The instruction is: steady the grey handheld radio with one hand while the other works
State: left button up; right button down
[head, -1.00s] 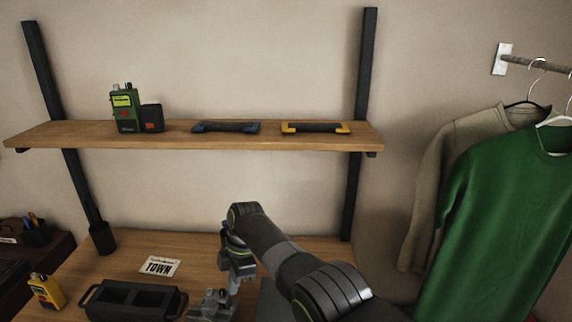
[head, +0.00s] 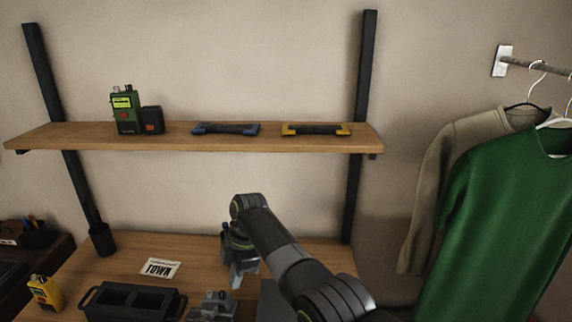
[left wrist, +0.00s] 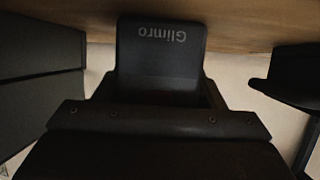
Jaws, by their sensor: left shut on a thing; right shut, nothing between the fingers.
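In the left wrist view a dark grey body lettered "Glimro" (left wrist: 160,55), upside down, is at the top centre; I take it for the handheld radio. My left gripper (head: 213,304) is at the bottom edge of the head view, low over the desk, shut on the radio. The radio itself cannot be made out in the head view. My right gripper (head: 238,276) is shut and empty, pointing down just above and right of the left one. Its fingertips show no clear contact with anything.
A black compartment tray (head: 92,300), a yellow radio (head: 45,293) and a "TOWN" card (head: 159,268) lie left on the desk. The shelf (head: 75,138) above holds a green radio (head: 125,112) and two handles, blue (head: 226,129) and yellow (head: 316,129). Clothes (head: 520,215) hang right.

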jog(key=shift+a+v, duration=0.15)
jog(key=shift+v, duration=0.65)
jog(key=shift+a+v, duration=0.2)
jog(key=shift+v, duration=0.6)
jog(key=shift+s+r, duration=0.1)
jog(key=shift+s, duration=0.1)
jog(key=d+x, duration=0.1)
jog(key=x, duration=0.4)
jog(key=shift+w+a+f, duration=0.2)
jog(key=shift+a+f, duration=0.15)
jog(key=shift+f, duration=0.25)
jog(key=a+v, duration=0.1)
jog(key=v, duration=0.5)
jog(key=shift+s+d, duration=0.25)
jog(key=shift+r, duration=0.1)
